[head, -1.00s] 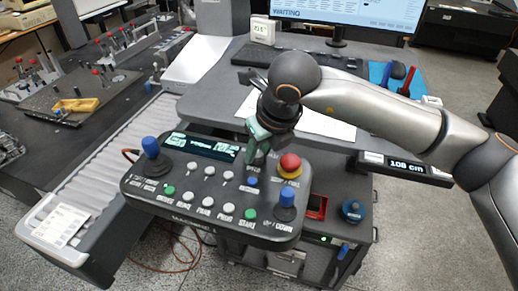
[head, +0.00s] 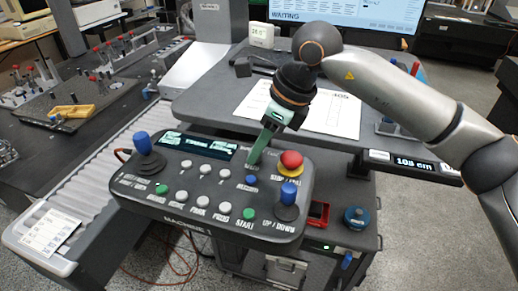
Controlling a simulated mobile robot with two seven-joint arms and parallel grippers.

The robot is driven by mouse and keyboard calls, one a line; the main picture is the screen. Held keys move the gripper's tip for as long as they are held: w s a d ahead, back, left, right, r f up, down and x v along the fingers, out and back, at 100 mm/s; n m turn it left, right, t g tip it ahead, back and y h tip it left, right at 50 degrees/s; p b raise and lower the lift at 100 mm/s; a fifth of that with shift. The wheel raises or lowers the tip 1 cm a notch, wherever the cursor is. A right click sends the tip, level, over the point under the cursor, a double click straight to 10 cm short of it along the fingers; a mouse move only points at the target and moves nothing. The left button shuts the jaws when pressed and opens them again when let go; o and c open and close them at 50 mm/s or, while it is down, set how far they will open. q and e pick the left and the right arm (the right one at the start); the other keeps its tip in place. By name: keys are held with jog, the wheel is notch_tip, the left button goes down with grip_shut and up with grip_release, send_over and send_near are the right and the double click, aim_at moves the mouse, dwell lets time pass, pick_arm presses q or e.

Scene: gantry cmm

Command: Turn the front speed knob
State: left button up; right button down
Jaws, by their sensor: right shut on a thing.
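The dark control panel (head: 135,196) stands tilted in the middle of the head view, with joysticks, buttons and a small display. My right gripper (head: 256,161) comes down from the upper right to the panel's top edge, between the display and the red stop button (head: 291,161). Its greenish fingers are shut on the speed knob, which they almost wholly hide. The knob's turned angle cannot be told. My left gripper is out of view.
Close by are the blue-capped up/down joystick (head: 288,196) and a blue button (head: 251,180). Another blue-topped joystick (head: 143,145) stands at the panel's left. Behind are a grey desk (head: 213,103) with paper (head: 338,117) and a monitor (head: 340,12).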

jog(key=shift+w+r+n+g, duration=0.1)
jog(key=shift+n+g, duration=0.3)
jog(key=shift+n, duration=0.8)
jog(key=c, duration=0.6)
grip_release()
jog(key=v, duration=1.2)
jog(key=shift+w+d+r+b, duration=0.1)
jog(key=shift+d+r+b, duration=0.1)
jog(key=shift+b, duration=0.15)
